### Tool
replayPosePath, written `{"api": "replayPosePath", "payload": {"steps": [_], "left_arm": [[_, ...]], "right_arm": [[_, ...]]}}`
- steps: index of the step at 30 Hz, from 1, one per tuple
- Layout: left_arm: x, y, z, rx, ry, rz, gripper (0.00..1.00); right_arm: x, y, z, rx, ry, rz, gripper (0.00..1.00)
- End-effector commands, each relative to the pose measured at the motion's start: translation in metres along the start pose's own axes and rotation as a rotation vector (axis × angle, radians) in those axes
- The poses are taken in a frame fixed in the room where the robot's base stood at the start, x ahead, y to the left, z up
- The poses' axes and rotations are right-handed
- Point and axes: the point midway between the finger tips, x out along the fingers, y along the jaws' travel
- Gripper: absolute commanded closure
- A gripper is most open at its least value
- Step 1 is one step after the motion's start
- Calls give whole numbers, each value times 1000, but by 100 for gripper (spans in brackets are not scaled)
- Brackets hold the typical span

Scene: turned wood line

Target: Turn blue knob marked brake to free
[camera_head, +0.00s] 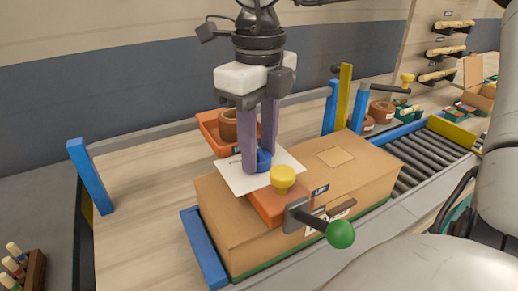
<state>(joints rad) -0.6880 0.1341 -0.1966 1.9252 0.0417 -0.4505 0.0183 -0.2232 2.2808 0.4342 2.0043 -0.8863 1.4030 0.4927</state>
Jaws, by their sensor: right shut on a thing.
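The blue knob (264,160) sits on a white marked card or plate (236,178) on top of a box. My right gripper (259,160) reaches down from above with its two purple fingers on either side of the knob, shut on it. The fingers hide part of the knob. The markings on the plate are too small to read, so I cannot tell which way the knob points. My left gripper is not in view.
In front of the knob are a yellow knob (283,178) on an orange block and a lever with a green ball (341,234). The cardboard box (350,178) lies beneath. An orange bin (209,128) stands behind, and rollers (420,160) run to the right.

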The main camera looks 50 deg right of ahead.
Motion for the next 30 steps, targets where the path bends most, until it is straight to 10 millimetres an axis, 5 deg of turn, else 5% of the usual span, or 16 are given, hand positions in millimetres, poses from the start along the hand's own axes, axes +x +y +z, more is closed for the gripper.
{"api": "replayPosePath", "payload": {"steps": [30], "left_arm": [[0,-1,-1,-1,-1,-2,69]], "right_arm": [[-1,0,0,-899,-1,-1,90]]}}
